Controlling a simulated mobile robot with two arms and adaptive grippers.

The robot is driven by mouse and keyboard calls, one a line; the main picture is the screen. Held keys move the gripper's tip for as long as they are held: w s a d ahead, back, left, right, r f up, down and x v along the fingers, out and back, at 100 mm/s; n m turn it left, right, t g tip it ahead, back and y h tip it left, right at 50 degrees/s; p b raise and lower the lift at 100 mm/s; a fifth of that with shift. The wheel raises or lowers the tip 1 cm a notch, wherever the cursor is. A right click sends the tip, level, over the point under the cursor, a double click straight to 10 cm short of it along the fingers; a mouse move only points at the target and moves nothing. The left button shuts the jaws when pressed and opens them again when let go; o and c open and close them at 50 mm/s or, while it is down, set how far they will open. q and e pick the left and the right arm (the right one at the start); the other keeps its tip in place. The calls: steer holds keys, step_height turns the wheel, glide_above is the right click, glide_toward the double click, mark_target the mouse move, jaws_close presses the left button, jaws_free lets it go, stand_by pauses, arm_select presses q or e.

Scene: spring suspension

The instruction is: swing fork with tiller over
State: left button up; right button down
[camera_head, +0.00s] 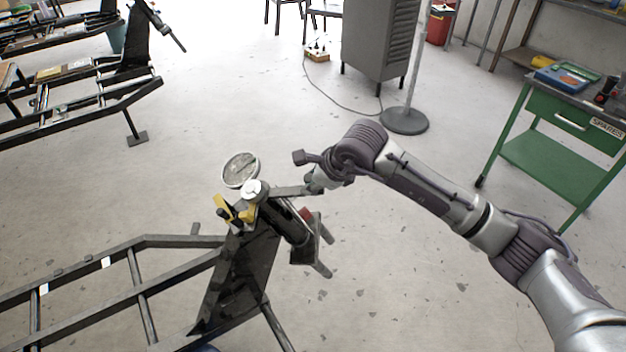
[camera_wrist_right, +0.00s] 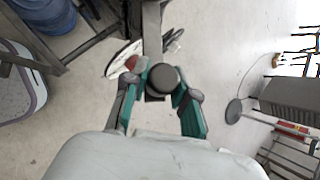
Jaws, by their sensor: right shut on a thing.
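The tiller (camera_head: 291,191) is a flat grey bar. It runs from the pale cap at the top of the post to my right gripper (camera_head: 318,184). In the right wrist view, the green-sided fingers of my right gripper (camera_wrist_right: 158,95) are closed on both sides of the dark round knob (camera_wrist_right: 165,78) at the tiller's end. The fork (camera_head: 288,223) hangs tilted below the tiller at the head of the dark post, with stubs pointing down to the right. How it joins the post is partly hidden. My left gripper is not in view.
A round dial (camera_head: 240,170) and a yellow clamp (camera_head: 233,210) sit by the post head. The black ladder frame (camera_head: 130,285) extends left. A green cart (camera_head: 560,150), grey cabinet (camera_head: 376,45) and stand base (camera_head: 404,121) are farther off. Floor around the fork is clear.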

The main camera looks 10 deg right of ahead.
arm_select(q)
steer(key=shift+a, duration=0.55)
arm_select(e)
steer(key=c, duration=0.9)
jaws_free()
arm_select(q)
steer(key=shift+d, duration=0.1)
arm_select(e)
steer(key=v, duration=1.2)
